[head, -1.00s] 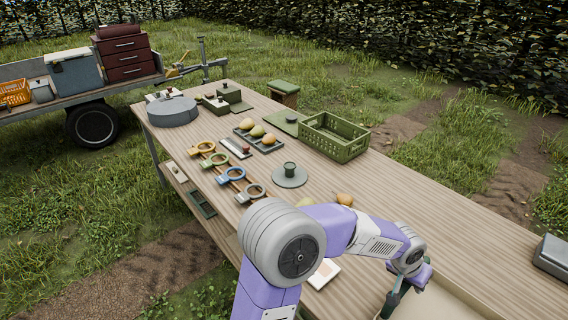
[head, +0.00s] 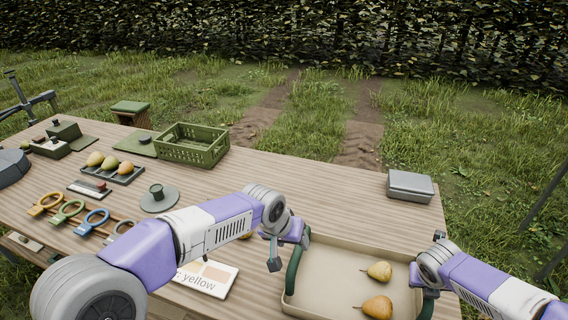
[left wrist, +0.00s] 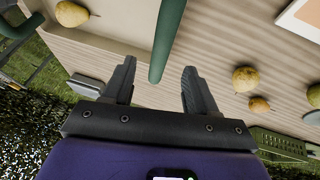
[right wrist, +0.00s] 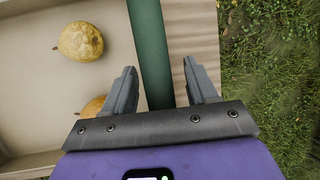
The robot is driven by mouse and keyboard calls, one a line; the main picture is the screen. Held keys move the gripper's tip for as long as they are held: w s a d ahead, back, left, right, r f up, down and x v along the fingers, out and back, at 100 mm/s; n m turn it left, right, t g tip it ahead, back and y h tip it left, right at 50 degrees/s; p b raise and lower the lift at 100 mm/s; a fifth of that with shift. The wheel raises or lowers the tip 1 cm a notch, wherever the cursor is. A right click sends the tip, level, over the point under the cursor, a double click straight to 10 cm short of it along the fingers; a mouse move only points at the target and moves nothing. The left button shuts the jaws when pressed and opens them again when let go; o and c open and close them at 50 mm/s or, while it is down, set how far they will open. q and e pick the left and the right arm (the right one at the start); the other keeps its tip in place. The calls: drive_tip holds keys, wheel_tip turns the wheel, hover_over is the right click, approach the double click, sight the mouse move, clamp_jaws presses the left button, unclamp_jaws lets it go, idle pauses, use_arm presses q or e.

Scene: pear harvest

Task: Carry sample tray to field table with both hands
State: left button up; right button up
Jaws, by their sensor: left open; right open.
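The sample tray (head: 335,270) is beige with two dark green handles and sits on the wooden table at the front right. Two yellow-brown pears (head: 379,271) lie in its right part. My left gripper (head: 274,252) is open at the left handle (head: 294,264); in the left wrist view the handle (left wrist: 166,45) runs between the open fingers (left wrist: 158,88). My right gripper (head: 432,264) is open at the right handle (head: 417,279); in the right wrist view the handle (right wrist: 150,55) lies between its fingers (right wrist: 163,85). Neither gripper is closed on a handle.
A grey box (head: 410,187) stands behind the tray. A green crate (head: 191,146), a small tray of pears (head: 113,172), a round green dish (head: 159,198), colored rings (head: 92,220) and a "yellow" card (head: 208,278) occupy the left. The table middle behind the tray is clear.

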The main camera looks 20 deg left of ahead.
drive_tip(key=shift+r, duration=0.1)
use_arm(q)
drive_tip(key=v, duration=0.2)
drive_tip(key=shift+s+r, duration=0.1)
drive_tip(key=shift+r, duration=0.15)
use_arm(e)
drive_tip(key=v, duration=1.1)
drive_tip(key=shift+s+r, duration=0.15)
drive_tip(key=shift+r, duration=0.2)
use_arm(q)
drive_tip(key=shift+a, duration=0.1)
use_arm(e)
drive_tip(key=shift+a, duration=0.1)
use_arm(q)
drive_tip(key=s+a+r+p, duration=0.2)
drive_tip(key=a+r+p, duration=0.1)
drive_tip(key=r, duration=0.1)
drive_tip(key=shift+s+a+r, duration=0.3)
drive_tip(key=shift+s+a, duration=0.05)
use_arm(e)
drive_tip(key=shift+r, duration=1.7)
